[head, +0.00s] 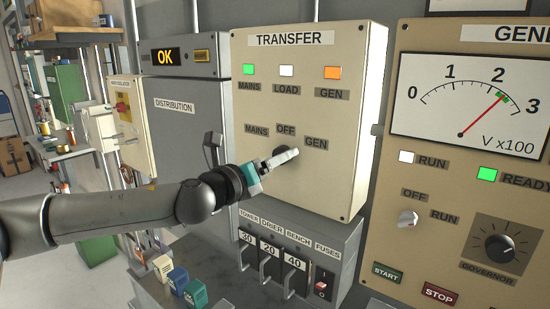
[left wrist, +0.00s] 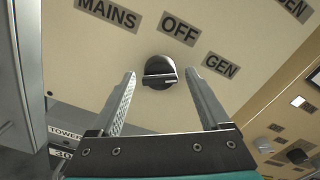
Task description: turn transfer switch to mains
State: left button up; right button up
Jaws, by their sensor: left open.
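The transfer switch is a round black knob (left wrist: 160,73) on the cream TRANSFER panel (head: 350,110), below the labels MAINS, OFF and GEN. Its pale pointer mark lies on the right, on the GEN side, in the left wrist view. In the head view my left gripper (head: 288,155) is in front of the knob and partly hides it. In the left wrist view the two fingers are open, one on each side of the knob, with gaps between; whether they reach its depth is unclear. My right gripper is not in view.
The MAINS lamp (head: 249,70) is green, the LOAD lamp (head: 287,71) white, the GEN lamp (head: 331,72) orange. Fuse handles (head: 268,262) sit below the panel. The grey DISTRIBUTION cabinet (head: 180,130) stands left, the generator panel (head: 440,185) right.

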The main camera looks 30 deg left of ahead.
pick_arm(q)
jog(key=shift+c, duration=0.2)
grip_shut()
dwell(0.4)
jog(key=shift+n, duration=0.3)
jog(key=shift+r+n+b, duration=0.2)
jog(key=shift+n+b, duration=0.6)
jog(key=shift+n, duration=10.8)
